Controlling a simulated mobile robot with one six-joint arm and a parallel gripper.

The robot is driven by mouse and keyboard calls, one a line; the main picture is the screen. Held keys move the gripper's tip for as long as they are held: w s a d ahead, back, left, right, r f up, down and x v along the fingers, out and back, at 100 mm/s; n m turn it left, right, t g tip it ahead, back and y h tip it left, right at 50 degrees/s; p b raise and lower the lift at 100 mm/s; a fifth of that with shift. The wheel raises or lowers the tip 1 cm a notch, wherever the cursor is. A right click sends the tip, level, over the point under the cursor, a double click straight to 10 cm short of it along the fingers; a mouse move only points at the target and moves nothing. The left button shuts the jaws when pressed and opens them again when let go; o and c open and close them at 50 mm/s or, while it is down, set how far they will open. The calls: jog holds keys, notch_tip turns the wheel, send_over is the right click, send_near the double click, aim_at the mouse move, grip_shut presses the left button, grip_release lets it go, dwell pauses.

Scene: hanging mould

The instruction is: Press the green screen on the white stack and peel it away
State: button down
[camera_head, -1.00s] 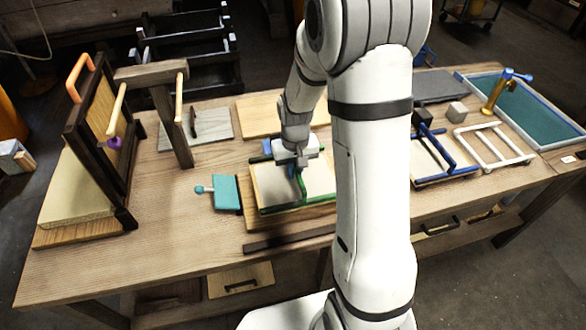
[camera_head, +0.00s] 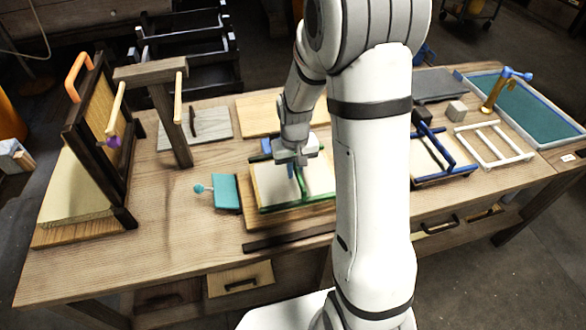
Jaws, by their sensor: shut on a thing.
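The green-framed screen (camera_head: 268,208) lies on the white stack (camera_head: 272,183), which sits on a wooden board left of my arm. A green bar crosses the screen from front to back. My gripper (camera_head: 292,168) is above this bar, pointing down, and is shut on the green screen at the bar. My arm hides the right part of the screen and stack. Whether the frame touches the stack all round cannot be told.
A teal paddle with a ball knob (camera_head: 224,191) lies just left of the board. A dark wooden frame with an orange handle (camera_head: 92,130) stands at the left. A blue frame (camera_head: 440,155) and a white frame (camera_head: 494,145) lie to the right. A dark strip (camera_head: 280,239) lies in front.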

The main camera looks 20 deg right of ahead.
jog(key=shift+s+f+b, duration=0.1)
jog(key=shift+f+b, duration=0.6)
jog(key=shift+f, duration=0.15)
dwell(1.4)
jog(key=shift+r, duration=0.15)
jog(key=shift+r+p, duration=0.9)
jog(key=shift+r, duration=0.3)
jog(key=shift+r, duration=0.1)
jog(key=shift+r+p, duration=2.4)
jog(key=shift+r, duration=1.05)
